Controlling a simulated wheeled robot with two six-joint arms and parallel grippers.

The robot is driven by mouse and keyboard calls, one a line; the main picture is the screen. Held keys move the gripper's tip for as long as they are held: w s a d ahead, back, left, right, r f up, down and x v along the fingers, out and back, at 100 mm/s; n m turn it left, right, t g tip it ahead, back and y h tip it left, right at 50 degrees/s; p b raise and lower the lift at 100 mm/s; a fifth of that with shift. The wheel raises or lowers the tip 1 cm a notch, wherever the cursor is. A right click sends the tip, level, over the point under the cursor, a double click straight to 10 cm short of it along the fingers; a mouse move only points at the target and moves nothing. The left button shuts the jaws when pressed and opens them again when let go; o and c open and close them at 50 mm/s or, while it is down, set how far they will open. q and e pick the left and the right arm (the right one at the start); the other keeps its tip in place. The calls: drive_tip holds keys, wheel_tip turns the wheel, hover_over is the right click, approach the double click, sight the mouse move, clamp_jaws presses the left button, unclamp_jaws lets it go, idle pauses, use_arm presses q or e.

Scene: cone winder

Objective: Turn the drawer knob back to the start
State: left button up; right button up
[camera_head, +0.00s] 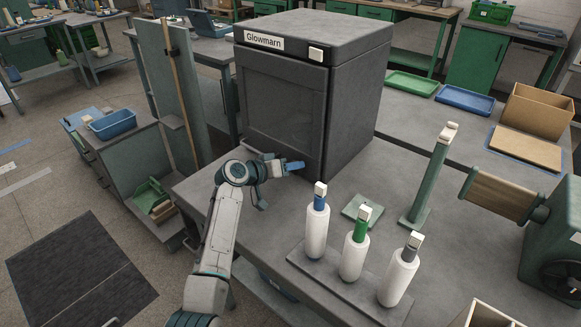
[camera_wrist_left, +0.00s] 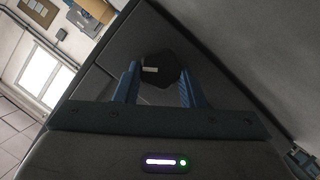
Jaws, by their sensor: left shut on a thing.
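The dark grey cabinet (camera_head: 285,105), labelled "Glowmarn", stands on the grey bench. The dark faceted knob (camera_wrist_left: 160,68) shows between the blue fingers in the left wrist view, with a short pale mark at its left side. My left gripper (camera_head: 292,165) is at the lower part of the cabinet front, and its fingers (camera_wrist_left: 157,85) are shut on the knob. In the head view the gripper hides the knob. My right gripper is not in view.
Three white cones (camera_head: 353,255) with coloured tops stand on a grey board right of my left arm. A green post (camera_head: 428,180) and a winder with a wooden roller (camera_head: 500,198) are farther right. A green panel (camera_head: 165,90) stands left of the cabinet.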

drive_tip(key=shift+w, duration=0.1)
use_arm(q)
drive_tip(key=o, duration=1)
drive_tip(key=shift+s+a, duration=0.15)
drive_tip(key=shift+a, duration=0.1)
drive_tip(key=b+v, duration=0.1)
drive_tip(key=v, duration=0.9)
drive_tip(key=shift+s+a+r, duration=0.1)
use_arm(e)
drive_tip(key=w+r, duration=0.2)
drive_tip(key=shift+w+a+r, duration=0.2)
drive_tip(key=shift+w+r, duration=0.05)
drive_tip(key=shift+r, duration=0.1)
